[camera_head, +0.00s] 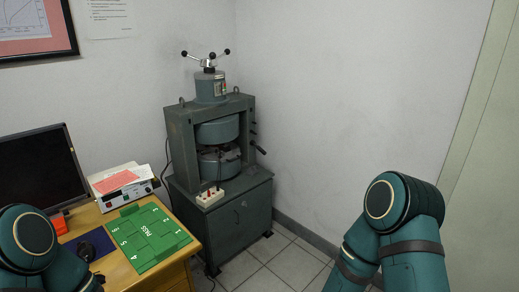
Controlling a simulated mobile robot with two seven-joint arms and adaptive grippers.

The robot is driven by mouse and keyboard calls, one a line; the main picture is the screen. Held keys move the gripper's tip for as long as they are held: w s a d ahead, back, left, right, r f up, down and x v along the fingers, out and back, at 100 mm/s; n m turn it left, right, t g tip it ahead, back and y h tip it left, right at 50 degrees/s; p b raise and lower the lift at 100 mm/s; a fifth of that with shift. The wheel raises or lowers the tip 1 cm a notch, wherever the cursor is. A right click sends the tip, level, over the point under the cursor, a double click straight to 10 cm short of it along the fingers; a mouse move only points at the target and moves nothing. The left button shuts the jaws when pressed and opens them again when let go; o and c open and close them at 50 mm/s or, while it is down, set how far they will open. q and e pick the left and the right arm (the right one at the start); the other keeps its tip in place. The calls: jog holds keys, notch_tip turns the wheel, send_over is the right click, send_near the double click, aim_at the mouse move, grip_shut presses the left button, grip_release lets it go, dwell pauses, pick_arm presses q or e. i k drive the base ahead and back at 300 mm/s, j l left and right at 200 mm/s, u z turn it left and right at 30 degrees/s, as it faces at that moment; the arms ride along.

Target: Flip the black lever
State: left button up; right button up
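A grey-green magnet machine (180,138) stands against the wall near the middle of the view. Dark lever-like handles (260,150) stick out from its right side; the lowest is the longest and slants down to the right. I cannot tell for sure which one is the black lever. A three-armed handle with black knobs (208,60) tops the machine. My teal arm links show at the lower left and lower right, apart from the machine. Neither gripper is in view.
The machine rests on a grey cabinet (240,216) with a white power strip (210,197). At left, a wooden desk (118,262) holds a monitor (40,165), an instrument box (126,190) with papers and a green numbered board (148,236). Tiled floor (292,250) is clear right of the cabinet.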

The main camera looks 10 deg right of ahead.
aim_at(258, 148)
jog(key=z, duration=0.2)
jog(key=i+z, duration=0.1)
jog(key=i, duration=2.8)
jog(key=i+u, duration=0.1)
jog(key=u, duration=0.7)
